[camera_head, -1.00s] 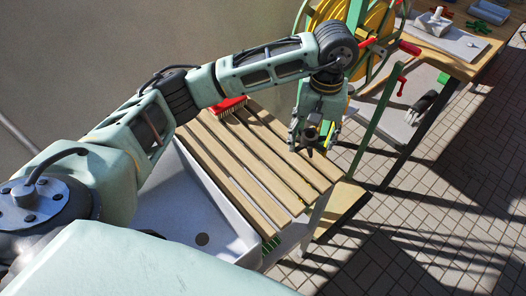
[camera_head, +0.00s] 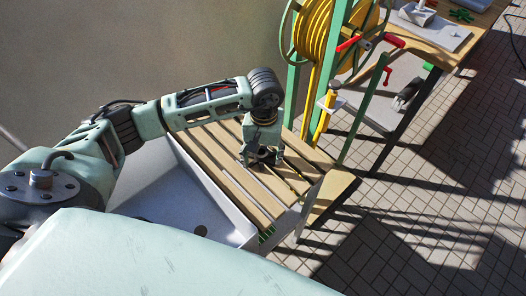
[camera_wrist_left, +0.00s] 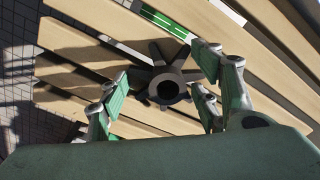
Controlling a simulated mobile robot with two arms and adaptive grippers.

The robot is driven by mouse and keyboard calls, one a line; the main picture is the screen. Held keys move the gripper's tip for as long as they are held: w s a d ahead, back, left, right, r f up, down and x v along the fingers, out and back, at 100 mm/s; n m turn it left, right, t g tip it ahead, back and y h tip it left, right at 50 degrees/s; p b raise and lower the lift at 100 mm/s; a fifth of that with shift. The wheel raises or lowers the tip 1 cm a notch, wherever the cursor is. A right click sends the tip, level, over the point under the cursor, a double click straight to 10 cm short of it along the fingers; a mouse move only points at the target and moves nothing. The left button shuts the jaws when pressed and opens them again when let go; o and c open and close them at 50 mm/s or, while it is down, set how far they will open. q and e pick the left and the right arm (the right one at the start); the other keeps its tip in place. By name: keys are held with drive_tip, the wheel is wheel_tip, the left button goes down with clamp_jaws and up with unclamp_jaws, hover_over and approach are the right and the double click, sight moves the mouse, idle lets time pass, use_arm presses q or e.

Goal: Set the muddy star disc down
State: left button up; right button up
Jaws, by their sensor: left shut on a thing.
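The muddy star disc (camera_wrist_left: 165,86) is dark, with several stubby arms around a hollow hub. In the left wrist view it sits between the fingers of my left gripper (camera_wrist_left: 163,76), which is shut on it. In the head view the gripper (camera_head: 262,160) points down over the slatted wooden rack (camera_head: 225,165), and only a small dark part of the disc shows beneath it. The disc is at or just above the slats; I cannot tell whether it touches them. My right gripper is not in view.
A pale sink basin (camera_head: 185,205) lies beside the rack on the left. A yellow hose reel (camera_head: 325,35) on a green frame stands behind it. A wooden workbench (camera_head: 455,50) is at the back right. Bare slats lie around the gripper.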

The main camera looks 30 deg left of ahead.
use_arm(q)
drive_tip(key=shift+f, duration=0.2)
drive_tip(key=o, duration=1.3)
drive_tip(key=shift+r, duration=0.1)
